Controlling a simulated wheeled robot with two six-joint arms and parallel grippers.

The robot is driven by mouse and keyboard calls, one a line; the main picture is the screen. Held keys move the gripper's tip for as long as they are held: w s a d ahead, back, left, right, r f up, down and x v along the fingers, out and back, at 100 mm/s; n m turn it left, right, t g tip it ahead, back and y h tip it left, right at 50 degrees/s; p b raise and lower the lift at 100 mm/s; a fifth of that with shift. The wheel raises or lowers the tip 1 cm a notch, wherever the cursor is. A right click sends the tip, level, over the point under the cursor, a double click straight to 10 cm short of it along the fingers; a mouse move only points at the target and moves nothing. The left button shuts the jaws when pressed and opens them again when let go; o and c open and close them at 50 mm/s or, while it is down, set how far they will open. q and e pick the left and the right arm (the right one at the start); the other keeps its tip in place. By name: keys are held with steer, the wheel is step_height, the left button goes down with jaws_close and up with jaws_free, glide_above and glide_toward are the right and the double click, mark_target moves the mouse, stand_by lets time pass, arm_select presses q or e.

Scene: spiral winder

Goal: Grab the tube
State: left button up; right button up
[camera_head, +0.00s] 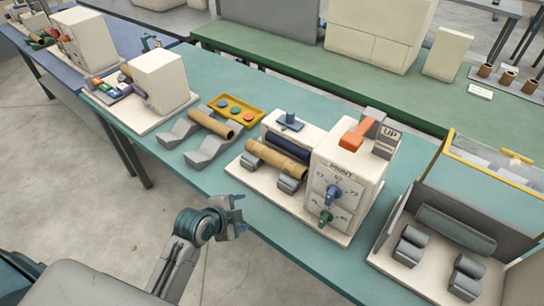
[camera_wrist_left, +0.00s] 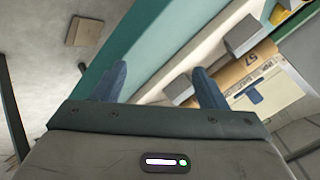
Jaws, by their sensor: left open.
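A brown cardboard tube (camera_head: 277,158) lies on the grey rests of the white winder machine (camera_head: 346,178) on the teal table. A second brown tube (camera_head: 211,123) lies across two grey cradles (camera_head: 208,151) to its left. My left gripper (camera_head: 238,212) is open and empty, at the table's front edge, in front of the machine and apart from both tubes. In the left wrist view its two blue-grey fingers (camera_wrist_left: 160,80) show apart. A brown tube (camera_wrist_left: 246,66) with dark marks lies beyond the right finger, partly hidden by it. My right gripper is not in view.
A yellow tray with coloured buttons (camera_head: 236,110) sits behind the cradles. An orange lever (camera_head: 357,134) tops the machine. A grey-walled station with rollers (camera_head: 441,240) stands at the right, and another white machine (camera_head: 158,81) at the left.

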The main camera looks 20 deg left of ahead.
mark_target(272, 161)
arm_select(q)
steer(key=w+d+r+m+t, duration=0.1)
steer(key=w+m, duration=0.1)
steer(key=w, duration=0.3)
steer(key=w+r+m+t+h+p, duration=0.1)
steer(key=w+r+m, duration=0.1)
steer(key=w, duration=0.3)
steer(key=w+d+r+m+t, duration=0.1)
steer(key=w+m, duration=0.2)
steer(key=w, duration=0.2)
steer(key=shift+w+d+r+m+t+h+p, duration=0.3)
steer(key=shift+w+m+h, duration=0.1)
steer(key=shift+w+d+f+p, duration=0.2)
steer(key=shift+w+f+p, duration=0.1)
steer(key=shift+w+p, duration=0.35)
steer(key=x, duration=0.2)
steer(key=p+x, duration=0.1)
steer(key=x, duration=0.1)
steer(key=shift+s+a+f, duration=0.1)
steer(key=shift+a+f, duration=0.05)
steer(key=shift+f, duration=0.15)
steer(key=shift+s, duration=0.1)
steer(key=c, duration=1.1)
steer(key=shift+r, duration=0.15)
